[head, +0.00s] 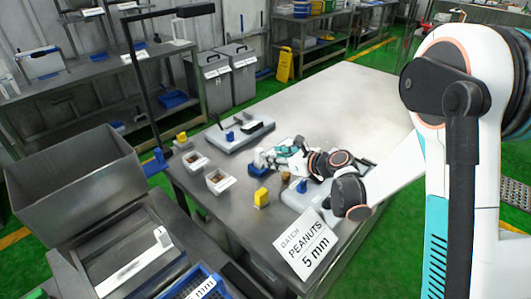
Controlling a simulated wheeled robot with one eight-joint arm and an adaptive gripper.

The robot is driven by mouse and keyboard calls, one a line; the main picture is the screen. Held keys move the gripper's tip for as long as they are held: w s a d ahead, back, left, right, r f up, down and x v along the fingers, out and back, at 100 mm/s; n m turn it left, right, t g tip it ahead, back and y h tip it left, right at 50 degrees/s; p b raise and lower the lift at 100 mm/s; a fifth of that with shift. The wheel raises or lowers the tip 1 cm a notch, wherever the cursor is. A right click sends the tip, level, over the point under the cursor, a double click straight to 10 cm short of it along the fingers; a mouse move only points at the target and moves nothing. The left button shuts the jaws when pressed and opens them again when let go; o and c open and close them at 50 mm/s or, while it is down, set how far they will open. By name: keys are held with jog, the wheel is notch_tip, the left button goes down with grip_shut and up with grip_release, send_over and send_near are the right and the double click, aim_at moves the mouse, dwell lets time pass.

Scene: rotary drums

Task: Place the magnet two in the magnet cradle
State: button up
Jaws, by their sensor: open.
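My arm reaches in from the right, and my gripper (260,158) is above the middle of the steel table, pointing left. It is open, and I see nothing held in it; its fingers are small in the head view. A pale grey tray (211,143) at the table's far left bears a small blue upright piece and a dark bar. A second pale board (293,203) lies partly hidden under my arm, with a blue piece (302,186) and a brownish piece (285,177) at its left end. I cannot tell which of these is magnet two or the magnet cradle.
Two small white boxes with dark contents (219,188) and a yellow block (261,197) stand near the table's left edge. A "PEANUTS 5 mm" sign (306,245) stands at the near edge. The far right of the steel table (350,95) is clear.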

jog(key=s+d+r+n+g+h, duration=0.1)
jog(key=s+d+r+n+h, duration=0.4)
jog(key=s+d+r+n, duration=0.8)
jog(key=s+d+n+h, duration=0.3)
jog(key=s+n, duration=0.3)
jog(key=s, duration=0.3)
jog(key=s+d+n+h, duration=0.2)
jog(key=s+d+n, duration=0.4)
jog(key=s, duration=0.4)
jog(key=shift+s+d+r+n+h+p, duration=0.25)
jog(key=shift+n+h+p, duration=0.05)
jog(key=shift+h, duration=0.1)
